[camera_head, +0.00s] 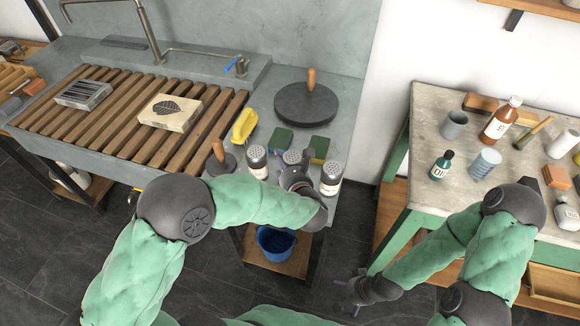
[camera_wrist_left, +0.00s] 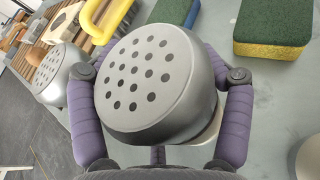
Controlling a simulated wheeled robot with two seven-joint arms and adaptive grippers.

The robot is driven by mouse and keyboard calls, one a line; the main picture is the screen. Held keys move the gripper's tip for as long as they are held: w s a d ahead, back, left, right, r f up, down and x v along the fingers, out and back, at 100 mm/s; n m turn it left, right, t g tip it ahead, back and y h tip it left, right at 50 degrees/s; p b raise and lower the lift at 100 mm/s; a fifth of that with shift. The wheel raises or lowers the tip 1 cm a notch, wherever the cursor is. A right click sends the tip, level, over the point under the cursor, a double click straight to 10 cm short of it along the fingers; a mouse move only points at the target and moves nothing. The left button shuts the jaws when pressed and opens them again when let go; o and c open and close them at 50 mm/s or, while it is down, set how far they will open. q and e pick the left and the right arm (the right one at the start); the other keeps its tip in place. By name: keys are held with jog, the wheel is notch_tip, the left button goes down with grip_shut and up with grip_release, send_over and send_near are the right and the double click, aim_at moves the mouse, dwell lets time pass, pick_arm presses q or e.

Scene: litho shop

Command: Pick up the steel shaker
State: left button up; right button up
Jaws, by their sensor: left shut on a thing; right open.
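Three steel shakers with perforated lids stand in a row on the grey counter. My left gripper (camera_head: 293,174) is shut around the middle steel shaker (camera_head: 292,157). In the left wrist view this shaker's round, holed lid (camera_wrist_left: 155,85) fills the centre, with purple fingers on both sides. The gripper hides most of its body, and I cannot tell whether its base touches the counter. The left shaker (camera_head: 257,160) and the right shaker (camera_head: 331,178) stand close on either side. My right gripper (camera_head: 350,307) is open and empty, low in front of the green-framed table.
Sponges (camera_head: 319,148) and a yellow-handled tool (camera_head: 244,126) lie just behind the shakers. A black disc with a wooden handle (camera_head: 305,103) sits farther back. A slatted sink rack (camera_head: 110,121) is left. A bottle-covered table (camera_head: 430,110) is right. A blue bucket (camera_head: 275,242) is below.

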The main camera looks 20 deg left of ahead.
aim_at(286, 155)
pick_arm(q)
jog(key=shift+r, duration=0.1)
jog(key=shift+r+p, duration=0.35)
jog(key=shift+r, duration=0.2)
notch_tip(286, 155, up, 2)
jog(key=shift+r+p, duration=0.15)
jog(key=shift+p, duration=0.45)
jog(key=s+r+p, duration=0.5)
jog(key=s+r, duration=0.4)
jog(key=s, duration=0.5)
jog(key=shift+r, duration=0.25)
